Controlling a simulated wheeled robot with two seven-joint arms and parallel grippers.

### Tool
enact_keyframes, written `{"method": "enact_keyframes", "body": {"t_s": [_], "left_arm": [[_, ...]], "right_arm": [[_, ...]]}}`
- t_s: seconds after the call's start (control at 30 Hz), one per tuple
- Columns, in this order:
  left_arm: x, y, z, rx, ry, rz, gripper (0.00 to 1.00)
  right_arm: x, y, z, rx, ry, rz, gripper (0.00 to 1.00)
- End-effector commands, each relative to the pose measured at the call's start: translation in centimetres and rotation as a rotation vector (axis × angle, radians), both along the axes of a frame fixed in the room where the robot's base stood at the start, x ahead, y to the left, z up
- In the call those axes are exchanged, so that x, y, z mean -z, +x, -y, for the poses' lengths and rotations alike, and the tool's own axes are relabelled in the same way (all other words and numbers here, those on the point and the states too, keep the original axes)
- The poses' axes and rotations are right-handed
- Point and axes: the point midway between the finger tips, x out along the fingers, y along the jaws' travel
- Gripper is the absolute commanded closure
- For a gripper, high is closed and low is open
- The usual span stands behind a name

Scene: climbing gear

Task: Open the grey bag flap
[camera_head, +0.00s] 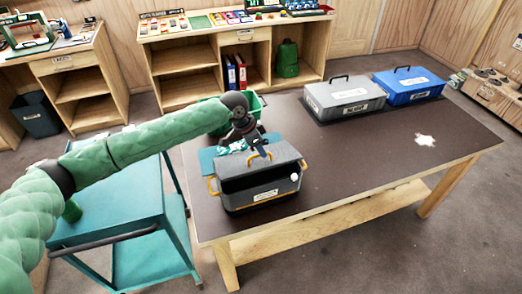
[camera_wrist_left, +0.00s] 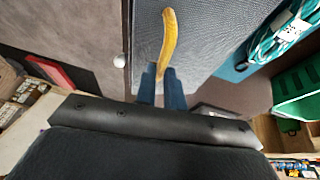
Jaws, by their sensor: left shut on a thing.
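The grey bag (camera_head: 262,195) stands near the front left of the dark table, with yellow handles at its sides. Its grey flap (camera_head: 285,154) is tilted up, and a dark opening shows below it. My left gripper (camera_head: 257,150) is over the flap. In the left wrist view, the fingers of my left gripper (camera_wrist_left: 161,84) are shut on the yellow flap handle (camera_wrist_left: 168,38), with the grey flap (camera_wrist_left: 212,38) behind it. The fingers partly hide the handle. My right gripper is in neither view.
A teal mat (camera_head: 207,158) with a coiled rope lies beside the bag, and a green crate (camera_head: 256,104) is behind it. Grey (camera_head: 345,97) and blue (camera_head: 408,83) cases stand at the table's back. A teal cart (camera_head: 110,215) is at left. The table's right side is mostly clear.

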Motion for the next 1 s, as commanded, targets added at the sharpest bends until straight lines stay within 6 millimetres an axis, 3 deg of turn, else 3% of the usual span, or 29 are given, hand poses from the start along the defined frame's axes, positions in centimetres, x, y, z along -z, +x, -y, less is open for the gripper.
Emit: {"method": "enact_keyframes", "body": {"t_s": [0.3,0.97,1.0], "left_arm": [[-1.3,1.4,-0.5,-0.001,0.000,0.002,1.00],[-1.8,2.4,-0.9,-0.002,0.001,0.002,1.00],[-1.8,2.4,-0.9,-0.002,0.001,0.001,0.86]], "right_arm": [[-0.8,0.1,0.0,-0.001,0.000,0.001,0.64],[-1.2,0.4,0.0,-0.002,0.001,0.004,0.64],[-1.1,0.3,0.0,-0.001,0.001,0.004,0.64]]}}
